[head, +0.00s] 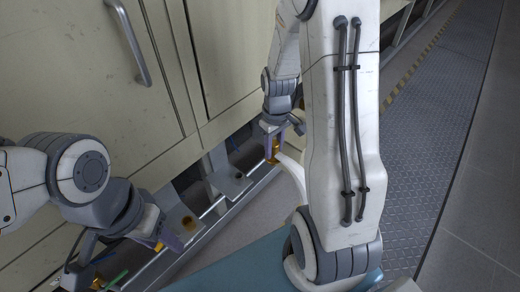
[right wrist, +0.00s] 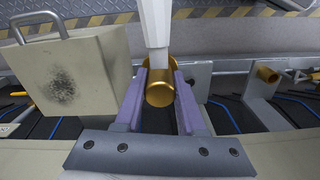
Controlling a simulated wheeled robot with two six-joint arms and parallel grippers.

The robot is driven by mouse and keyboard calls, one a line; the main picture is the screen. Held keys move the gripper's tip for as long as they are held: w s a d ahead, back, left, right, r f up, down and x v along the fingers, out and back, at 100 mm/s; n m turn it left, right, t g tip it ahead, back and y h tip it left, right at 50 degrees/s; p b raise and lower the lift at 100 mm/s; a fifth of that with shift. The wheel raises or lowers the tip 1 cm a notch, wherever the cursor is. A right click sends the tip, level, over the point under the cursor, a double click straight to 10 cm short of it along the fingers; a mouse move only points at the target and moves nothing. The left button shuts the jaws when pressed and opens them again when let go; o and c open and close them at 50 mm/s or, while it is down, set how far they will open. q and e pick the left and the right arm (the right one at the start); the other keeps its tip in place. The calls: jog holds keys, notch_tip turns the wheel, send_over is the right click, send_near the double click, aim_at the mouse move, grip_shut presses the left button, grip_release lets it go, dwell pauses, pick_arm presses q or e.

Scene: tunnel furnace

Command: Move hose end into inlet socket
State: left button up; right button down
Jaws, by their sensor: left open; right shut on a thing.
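The brass hose end (right wrist: 160,90) is held between the purple fingers of my right gripper (right wrist: 161,76), with the white hose (right wrist: 155,22) running up from it. In the head view my right gripper (head: 271,131) is shut on the brass end (head: 272,152), above the rail, and the white hose (head: 292,170) curves away behind my arm. A short brass tube, which looks like a socket (right wrist: 267,73), sits on a grey bracket to the right, apart from the hose end. My left gripper (head: 172,236) is open, low at the left beside a bracket; its fingertips are partly hidden.
Cream cabinet panels with a handle (head: 130,42) line the left. Grey brackets (head: 230,184) stand along a rail below. A beige box with a dark smudge (right wrist: 90,65) is close left of the hose end. Dark floor grating (head: 425,130) lies open to the right.

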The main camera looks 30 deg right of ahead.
jog(key=shift+s+d+r, duration=0.15)
jog(key=shift+d, duration=0.05)
jog(key=shift+r, duration=0.1)
notch_tip(320, 180, up, 5)
jog(key=p, duration=0.5)
dwell(0.4)
jog(key=s+d+p, duration=0.1)
jog(key=s+d, duration=0.2)
jog(key=s, duration=0.6)
jog(key=shift+s+d, duration=0.2)
dwell(0.9)
